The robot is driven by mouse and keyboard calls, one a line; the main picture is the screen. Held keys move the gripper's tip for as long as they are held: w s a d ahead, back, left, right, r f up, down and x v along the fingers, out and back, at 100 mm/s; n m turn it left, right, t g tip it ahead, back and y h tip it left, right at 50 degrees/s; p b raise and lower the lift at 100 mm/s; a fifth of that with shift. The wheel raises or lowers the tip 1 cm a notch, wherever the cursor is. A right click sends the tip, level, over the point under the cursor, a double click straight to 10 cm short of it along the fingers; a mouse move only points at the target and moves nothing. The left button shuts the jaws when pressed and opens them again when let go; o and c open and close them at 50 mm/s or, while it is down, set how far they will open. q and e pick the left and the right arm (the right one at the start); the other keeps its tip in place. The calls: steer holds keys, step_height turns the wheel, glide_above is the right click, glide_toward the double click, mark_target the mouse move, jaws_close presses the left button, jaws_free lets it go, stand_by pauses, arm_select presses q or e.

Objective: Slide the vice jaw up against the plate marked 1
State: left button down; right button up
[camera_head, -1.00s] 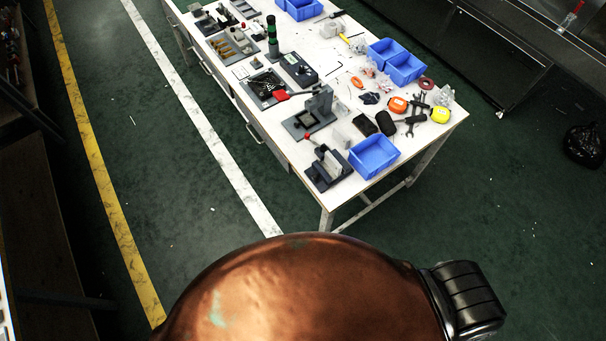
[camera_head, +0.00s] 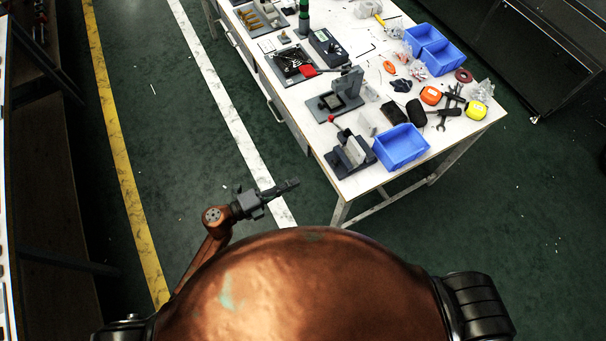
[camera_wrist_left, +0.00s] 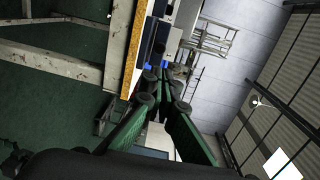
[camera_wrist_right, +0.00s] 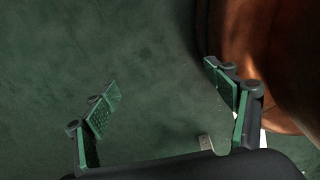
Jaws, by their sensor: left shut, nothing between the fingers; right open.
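A dark grey vice-like fixture (camera_head: 346,155) sits at the near corner of the table, with a pale upright plate (camera_head: 354,152) in it and a red-knobbed lever (camera_head: 331,118) at its back left. I cannot read any number on the plate, nor make out the jaw clearly. My left gripper (camera_head: 292,184) is shut and empty, over the floor left of the table's near end, apart from the fixture. It also shows in the left wrist view (camera_wrist_left: 163,72). My right gripper (camera_wrist_right: 161,77) is open and empty above the green floor, in the right wrist view only.
A blue bin (camera_head: 402,148) stands just right of the fixture. Another grey fixture (camera_head: 338,94) stands behind it. Tape measures (camera_head: 431,96), wrenches and more blue bins (camera_head: 440,57) crowd the right side. The white table's (camera_head: 361,187) near edge is bare. Floor to the left is clear.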

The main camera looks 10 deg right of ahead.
arm_select(q)
glide_toward(333, 163)
steer(key=x, duration=0.6)
steer(key=shift+w+d+f+b, duration=0.15)
steer(key=shift+d+f+b, duration=0.1)
steer(key=shift+b, duration=0.15)
steer(key=shift+d, duration=0.1)
arm_select(e)
steer(key=shift+s+d+f, duration=0.2)
steer(key=shift+s+f, duration=0.15)
steer(key=shift+s, duration=0.3)
steer(key=shift+s, duration=0.1)
arm_select(q)
steer(key=x, duration=0.4)
steer(key=shift+r, duration=0.1)
arm_select(e)
steer(key=shift+s+a+f, duration=0.15)
steer(key=shift+f, duration=0.05)
steer(key=shift+a, duration=0.1)
